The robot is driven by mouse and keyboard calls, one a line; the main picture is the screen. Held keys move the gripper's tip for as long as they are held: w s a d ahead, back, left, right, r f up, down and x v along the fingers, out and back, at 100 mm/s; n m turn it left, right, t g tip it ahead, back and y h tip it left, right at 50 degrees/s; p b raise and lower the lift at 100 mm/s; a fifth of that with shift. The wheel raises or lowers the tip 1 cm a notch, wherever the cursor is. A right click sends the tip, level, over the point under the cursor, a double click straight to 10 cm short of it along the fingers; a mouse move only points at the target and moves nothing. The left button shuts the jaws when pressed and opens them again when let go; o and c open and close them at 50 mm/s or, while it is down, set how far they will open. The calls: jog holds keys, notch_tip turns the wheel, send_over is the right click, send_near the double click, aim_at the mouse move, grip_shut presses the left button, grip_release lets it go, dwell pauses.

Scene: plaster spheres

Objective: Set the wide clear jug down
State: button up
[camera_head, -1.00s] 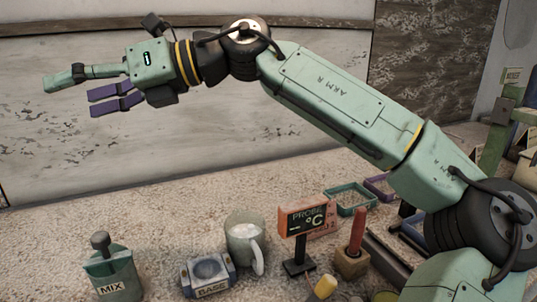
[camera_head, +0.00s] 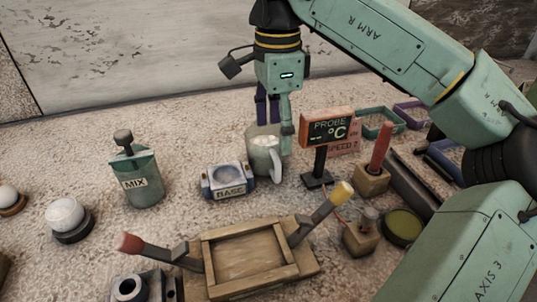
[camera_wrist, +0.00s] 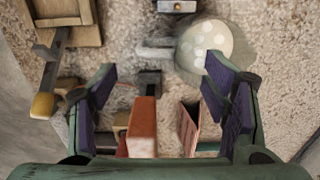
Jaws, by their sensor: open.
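The clear jug (camera_head: 263,156), pale green with a handle, stands upright on the speckled surface, right of the base block. In the wrist view the jug (camera_wrist: 197,52) appears from above at upper right, with pale round lumps inside. My gripper (camera_head: 275,135) points down by the jug, its fingers overlapping the jug's upper part in the head view. In the wrist view my gripper (camera_wrist: 160,75) has its purple-padded fingers spread wide, with nothing gripped. The right fingertip overlaps the jug's edge; whether they touch I cannot tell.
The orange probe display (camera_head: 327,130) stands close right of the jug. The base block (camera_head: 228,182) and the mix bottle (camera_head: 139,180) stand to its left. A wooden tray with two handles (camera_head: 215,283) is in front. Bare surface lies between the mix bottle and base block.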

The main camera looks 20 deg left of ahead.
aim_at(275, 154)
jog(key=shift+s+f+p, duration=0.2)
jog(key=shift+f+p, duration=0.25)
jog(key=shift+f, duration=2.55)
jog(key=shift+c, duration=0.6)
grip_shut()
